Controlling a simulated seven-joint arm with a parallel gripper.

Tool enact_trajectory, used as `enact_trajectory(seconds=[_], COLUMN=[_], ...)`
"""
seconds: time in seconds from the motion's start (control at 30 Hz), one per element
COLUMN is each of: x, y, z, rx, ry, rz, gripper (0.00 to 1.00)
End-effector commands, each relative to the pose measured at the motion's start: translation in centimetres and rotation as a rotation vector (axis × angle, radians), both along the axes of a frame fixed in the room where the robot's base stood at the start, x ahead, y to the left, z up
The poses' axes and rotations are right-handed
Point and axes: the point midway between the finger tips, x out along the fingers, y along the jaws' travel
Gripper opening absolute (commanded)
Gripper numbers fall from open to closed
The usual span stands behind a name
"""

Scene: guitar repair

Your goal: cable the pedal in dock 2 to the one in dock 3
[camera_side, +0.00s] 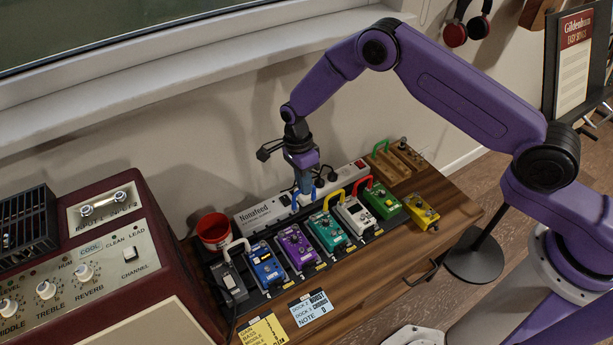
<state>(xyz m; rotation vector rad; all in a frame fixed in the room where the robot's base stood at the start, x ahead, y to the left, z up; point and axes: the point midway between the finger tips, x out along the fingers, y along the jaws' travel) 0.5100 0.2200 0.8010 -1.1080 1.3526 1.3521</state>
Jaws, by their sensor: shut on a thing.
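My gripper (305,187) points down behind the pedal row. It is shut on what looks like a blue arched patch cable (296,203), held above the back of the purple and teal pedals. Its plug ends are too small to tell whether they touch anything. On the black board stand a blue pedal (265,267), a purple pedal (296,247), a teal pedal (328,231), a white pedal (356,215) and a green pedal (381,200). The dock numbers are not legible. A white cable (237,244) arches between the black unit (229,283) and the blue pedal.
A yellow pedal (421,212) sits at the right of the wooden bench. A power strip (270,213) lies behind the row, with a red cup (214,231) at left. A maroon amplifier (150,275) fills the left.

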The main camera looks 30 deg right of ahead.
Motion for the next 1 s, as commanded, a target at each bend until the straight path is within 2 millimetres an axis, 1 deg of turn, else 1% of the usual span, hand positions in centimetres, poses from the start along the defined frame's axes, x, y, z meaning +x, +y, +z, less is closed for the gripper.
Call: enact_trajectory(seconds=[0.6,0.8,1.0], x=[0.0,0.0,0.1], y=[-0.1,-0.1,-0.1], z=[-5.0,-5.8,-6.0], rx=[0.000,0.000,0.001], ry=[0.001,-0.001,-0.001], rz=[0.003,0.003,0.003], gripper=[0.00,0.00,0.00])
